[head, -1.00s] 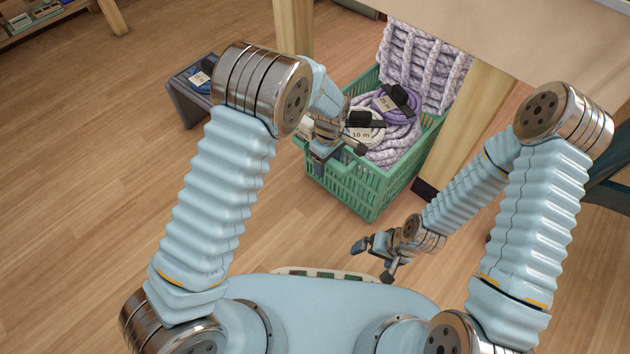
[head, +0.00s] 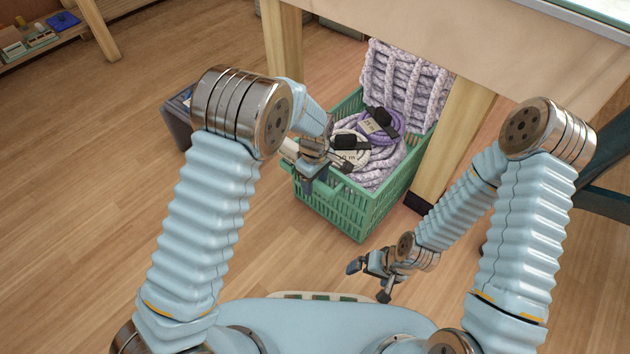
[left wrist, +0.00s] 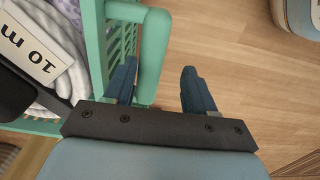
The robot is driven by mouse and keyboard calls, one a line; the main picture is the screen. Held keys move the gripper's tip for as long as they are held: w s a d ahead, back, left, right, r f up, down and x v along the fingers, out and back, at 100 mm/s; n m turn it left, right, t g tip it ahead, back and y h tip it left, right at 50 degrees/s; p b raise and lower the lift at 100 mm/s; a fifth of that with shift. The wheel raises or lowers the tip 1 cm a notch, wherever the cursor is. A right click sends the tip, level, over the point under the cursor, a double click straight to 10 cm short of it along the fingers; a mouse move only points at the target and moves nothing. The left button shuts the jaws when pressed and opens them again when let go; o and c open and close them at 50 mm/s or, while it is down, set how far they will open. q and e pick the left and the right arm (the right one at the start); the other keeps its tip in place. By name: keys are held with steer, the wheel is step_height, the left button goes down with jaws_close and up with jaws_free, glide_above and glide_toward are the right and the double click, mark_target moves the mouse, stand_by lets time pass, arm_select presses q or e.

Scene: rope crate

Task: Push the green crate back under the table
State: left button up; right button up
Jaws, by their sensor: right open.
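The green crate (head: 347,213) stands on the floor, its back end under the table (head: 505,45) and its near end sticking out. It holds a purple coil (head: 386,127), a white coil with a "10 m" tag (head: 346,137) and thick pale lilac rope (head: 410,82). My left gripper (head: 312,178) is at the crate's near left end. In the left wrist view, its open fingers (left wrist: 160,88) stand on either side of the crate's green handle (left wrist: 152,55), with a gap to the right finger. My right gripper (head: 370,272) is open and empty, low in front of the crate.
A table leg (head: 452,140) stands close beside the crate's right side, another leg (head: 285,45) to its left at the back. A dark grey bin (head: 180,115) stands left of the crate. Bare wooden floor lies left and in front.

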arm_select(q)
steer(key=shift+r+p, duration=2.15)
steer(key=shift+r, duration=1.1)
step_height(320, 180, up, 7)
steer(key=p, duration=0.5)
steer(key=shift+r, duration=0.15)
arm_select(e)
step_height(320, 180, up, 10)
steer(key=a, duration=0.1)
steer(key=shift+s+f, duration=0.2)
steer(key=shift+s, duration=0.05)
steer(key=shift+a, duration=0.1)
